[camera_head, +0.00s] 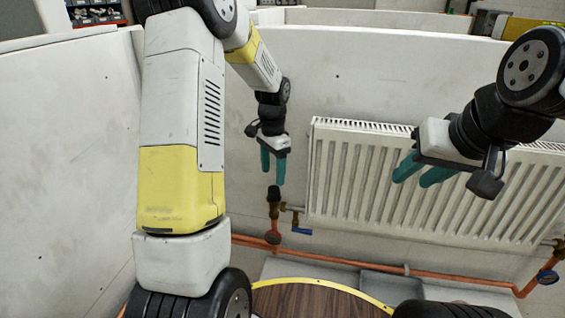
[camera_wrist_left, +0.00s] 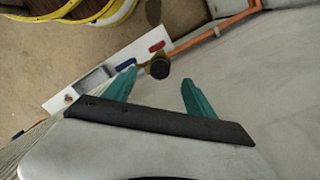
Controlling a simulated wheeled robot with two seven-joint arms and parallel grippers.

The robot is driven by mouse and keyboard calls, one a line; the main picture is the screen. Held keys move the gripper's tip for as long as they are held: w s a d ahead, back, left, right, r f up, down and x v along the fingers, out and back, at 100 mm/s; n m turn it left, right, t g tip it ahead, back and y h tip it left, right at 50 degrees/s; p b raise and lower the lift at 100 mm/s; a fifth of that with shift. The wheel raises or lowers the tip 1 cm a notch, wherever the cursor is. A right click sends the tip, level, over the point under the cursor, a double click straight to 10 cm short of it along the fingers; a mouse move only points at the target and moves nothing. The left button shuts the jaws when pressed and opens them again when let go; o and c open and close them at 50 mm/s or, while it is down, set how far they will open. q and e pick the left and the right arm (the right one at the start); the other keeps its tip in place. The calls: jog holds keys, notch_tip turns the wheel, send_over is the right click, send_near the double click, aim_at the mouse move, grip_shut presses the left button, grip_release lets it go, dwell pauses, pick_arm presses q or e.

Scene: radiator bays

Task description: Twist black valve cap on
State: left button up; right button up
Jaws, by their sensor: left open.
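A black valve cap (camera_head: 273,193) sits on top of the brass valve (camera_head: 274,211) at the lower left of the radiator (camera_head: 410,185). My left gripper (camera_head: 273,168) is open with its teal fingers pointing down, just above the cap in the head view. In the left wrist view the cap (camera_wrist_left: 160,69) shows as a dark round top beyond the open fingers (camera_wrist_left: 157,85), nearer the left finger; nothing is held. How tightly the cap sits cannot be seen. My right gripper (camera_head: 418,172) is in front of the radiator, its two teal fingers apart and nothing between them.
Copper pipes (camera_head: 340,258) run along the wall's foot. Another valve with a blue handle (camera_head: 547,277) is at the right. White walls (camera_head: 70,150) enclose the bay.

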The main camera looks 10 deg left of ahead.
aim_at(274, 188)
pick_arm(q)
jog(key=n, duration=0.3)
jog(key=shift+w, duration=0.15)
jog(key=shift+h, duration=0.3)
notch_tip(274, 188, down, 8)
jog(key=shift+r, duration=0.25)
jog(key=c, duration=1.4)
grip_shut()
jog(key=shift+f, duration=0.15)
